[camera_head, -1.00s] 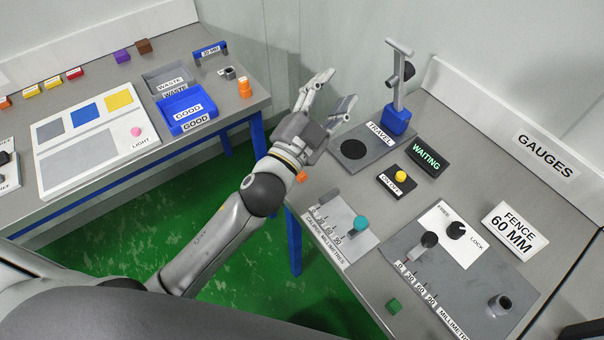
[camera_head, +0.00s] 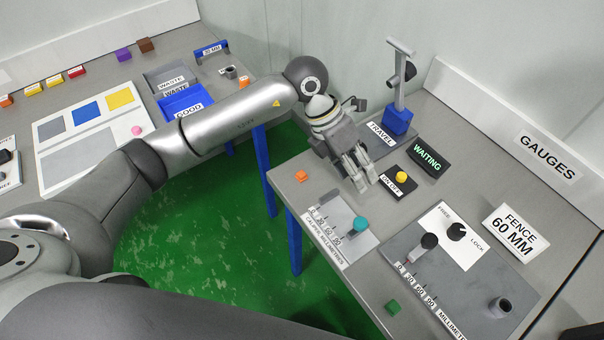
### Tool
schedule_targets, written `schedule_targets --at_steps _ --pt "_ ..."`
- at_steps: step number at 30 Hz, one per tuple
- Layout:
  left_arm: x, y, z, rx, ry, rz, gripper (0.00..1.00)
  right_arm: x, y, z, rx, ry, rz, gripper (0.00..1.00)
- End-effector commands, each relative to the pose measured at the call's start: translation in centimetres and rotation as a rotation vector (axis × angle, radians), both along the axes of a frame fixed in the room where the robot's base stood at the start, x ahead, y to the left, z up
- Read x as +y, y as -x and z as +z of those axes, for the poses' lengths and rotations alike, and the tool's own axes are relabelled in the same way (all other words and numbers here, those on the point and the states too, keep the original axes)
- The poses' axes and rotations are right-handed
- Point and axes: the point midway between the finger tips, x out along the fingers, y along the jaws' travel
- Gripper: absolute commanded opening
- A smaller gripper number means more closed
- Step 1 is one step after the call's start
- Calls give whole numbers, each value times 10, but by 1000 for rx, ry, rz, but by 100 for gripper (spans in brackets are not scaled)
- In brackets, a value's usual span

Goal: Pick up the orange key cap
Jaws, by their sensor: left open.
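A small orange block (camera_head: 301,176), which looks like the orange key cap, lies on the grey right-hand table near its left corner. My left gripper (camera_head: 362,186) is open and empty, pointing down over the same table to the right of the orange block. Its fingers are apart from the block, close to the black ON/OFF box (camera_head: 397,181). The arm hides part of the travel plate (camera_head: 388,142). My right gripper does not show.
The travel stand (camera_head: 398,118) rises behind my gripper, with the WAITING display (camera_head: 429,157) beside it. A caliper plate (camera_head: 340,228) with a teal knob lies in front. A green block (camera_head: 393,307) sits near the front edge. Bare tabletop surrounds the orange block.

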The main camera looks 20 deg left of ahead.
Motion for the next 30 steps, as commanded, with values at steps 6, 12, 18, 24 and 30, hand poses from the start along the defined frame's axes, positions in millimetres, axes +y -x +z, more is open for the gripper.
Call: schedule_targets --at_steps 6,12,18,24,30 --pt "94 -33 -1 -40 -409 53 48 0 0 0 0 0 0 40" --pt "122 -39 -2 -39 -527 80 48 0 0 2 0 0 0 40" --pt "123 -39 -33 -36 -528 79 48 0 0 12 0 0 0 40" --pt "122 -39 -52 -39 -525 79 48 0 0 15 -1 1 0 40" --pt "123 -39 -71 -36 -524 78 48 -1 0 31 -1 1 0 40"
